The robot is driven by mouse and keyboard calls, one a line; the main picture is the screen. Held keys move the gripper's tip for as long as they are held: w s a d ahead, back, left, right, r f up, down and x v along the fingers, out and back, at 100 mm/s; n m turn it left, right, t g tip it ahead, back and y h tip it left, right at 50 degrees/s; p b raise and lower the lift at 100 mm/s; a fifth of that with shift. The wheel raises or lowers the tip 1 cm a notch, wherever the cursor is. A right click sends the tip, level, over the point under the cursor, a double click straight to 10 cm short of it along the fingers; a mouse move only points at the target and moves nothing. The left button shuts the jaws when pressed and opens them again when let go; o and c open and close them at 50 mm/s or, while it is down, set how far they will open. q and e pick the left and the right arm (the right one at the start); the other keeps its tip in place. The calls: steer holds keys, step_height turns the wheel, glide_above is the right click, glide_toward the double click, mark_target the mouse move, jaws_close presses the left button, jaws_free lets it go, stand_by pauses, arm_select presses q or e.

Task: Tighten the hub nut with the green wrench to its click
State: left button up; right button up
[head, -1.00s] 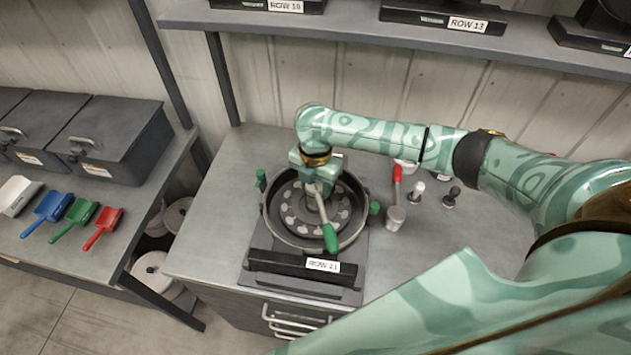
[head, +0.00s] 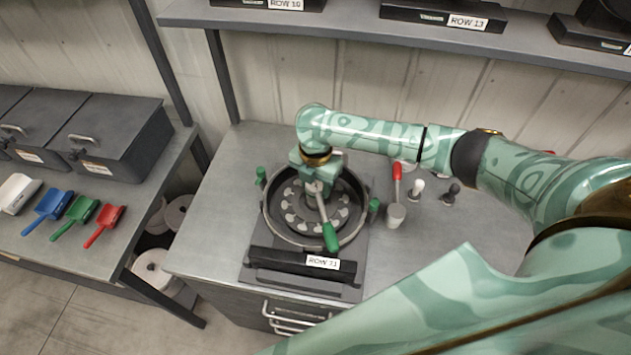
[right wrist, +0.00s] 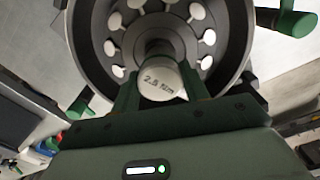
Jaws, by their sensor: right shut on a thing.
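The seed meter (head: 268,222) is a round dark housing with a ring of pale discs inside, standing on the bench behind a plate marked ROW 21. The green wrench (head: 331,237) has its green handle pointing to the near side and its grey shaft running to the hub. My right gripper (head: 317,182) is over the hub, shut on the wrench head. In the right wrist view the round wrench head (right wrist: 160,82), marked about 2.8 Nm, sits between the fingers over the hub. The hub nut is hidden beneath it. My left gripper is out of view.
Green knobs (head: 262,175) flank the housing. A red-handled cup (head: 396,215) and small white and black knobbed pieces (head: 452,194) stand to its right. Coloured scoops (head: 104,226) and dark bins (head: 118,138) are on the left bench. A shelf (head: 345,30) runs along the back.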

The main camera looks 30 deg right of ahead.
steer(key=shift+f, duration=0.2)
stand_by(0.5)
steer(key=o, duration=1.9)
steer(key=shift+o, duration=0.2)
step_height(320, 180, up, 6)
steer(key=p, duration=0.8)
